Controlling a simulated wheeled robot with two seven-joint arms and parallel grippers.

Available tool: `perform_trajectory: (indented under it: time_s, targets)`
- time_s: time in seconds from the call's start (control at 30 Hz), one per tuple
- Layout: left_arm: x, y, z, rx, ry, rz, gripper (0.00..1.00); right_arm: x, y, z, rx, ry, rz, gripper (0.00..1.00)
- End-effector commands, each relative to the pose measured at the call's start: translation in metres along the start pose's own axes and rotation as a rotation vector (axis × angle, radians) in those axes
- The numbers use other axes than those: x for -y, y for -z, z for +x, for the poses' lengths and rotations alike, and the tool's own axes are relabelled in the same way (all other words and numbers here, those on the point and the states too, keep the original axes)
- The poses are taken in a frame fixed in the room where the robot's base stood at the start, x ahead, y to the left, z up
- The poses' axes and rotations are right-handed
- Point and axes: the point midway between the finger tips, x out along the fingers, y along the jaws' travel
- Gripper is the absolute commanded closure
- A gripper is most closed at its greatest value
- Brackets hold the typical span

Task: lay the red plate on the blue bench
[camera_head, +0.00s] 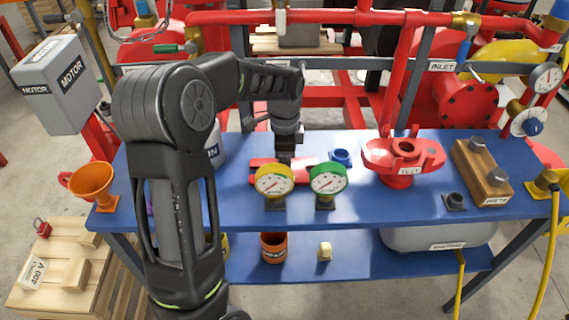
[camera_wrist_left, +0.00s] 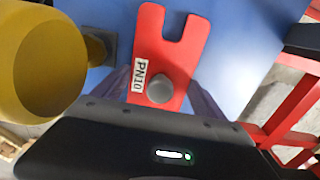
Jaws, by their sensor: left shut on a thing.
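The red plate (camera_wrist_left: 165,50) has a slot at one end, a "PN10" label and a round grey knob (camera_wrist_left: 160,89). In the head view the red plate (camera_head: 262,162) shows partly behind two gauges, over the blue bench (camera_head: 235,228). My left gripper (camera_head: 285,155) points down over it, shut on the plate, with the fingers at the knob end. The plate looks flat, on or just above the bench; I cannot tell if it touches. The fingertips are mostly hidden. My right gripper is not in view.
A yellow gauge (camera_head: 275,181) and a green gauge (camera_head: 326,179) stand in front of the plate. A blue part (camera_head: 341,157) sits behind them. A red valve body (camera_head: 402,158) and a wooden block (camera_head: 481,172) stand right; an orange funnel (camera_head: 92,181) stands left.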

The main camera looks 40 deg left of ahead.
Motion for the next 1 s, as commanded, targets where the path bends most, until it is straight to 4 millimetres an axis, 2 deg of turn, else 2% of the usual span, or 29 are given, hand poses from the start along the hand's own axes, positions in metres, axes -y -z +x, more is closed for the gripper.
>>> perform_trajectory:
  time_s: [0.07,0.1,0.3,0.67,0.87,1.0]
  targets:
    - [0.0,0.0,0.002,-0.001,0.002,0.0,0.91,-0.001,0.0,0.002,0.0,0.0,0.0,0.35]
    - [0.0,0.0,0.003,0.0,0.0,0.0,0.17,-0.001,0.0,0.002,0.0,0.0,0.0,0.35]
    - [0.0,0.0,0.002,0.0,0.0,0.0,0.01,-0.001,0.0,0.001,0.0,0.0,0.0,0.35]
    - [0.0,0.0,-0.003,-0.001,0.001,0.0,0.0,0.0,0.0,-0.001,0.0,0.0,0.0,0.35]
    - [0.001,0.001,-0.027,-0.002,0.004,0.001,0.0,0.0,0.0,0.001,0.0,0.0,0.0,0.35]
    - [0.001,0.001,-0.056,-0.002,0.004,0.001,0.0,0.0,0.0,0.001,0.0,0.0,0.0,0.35]
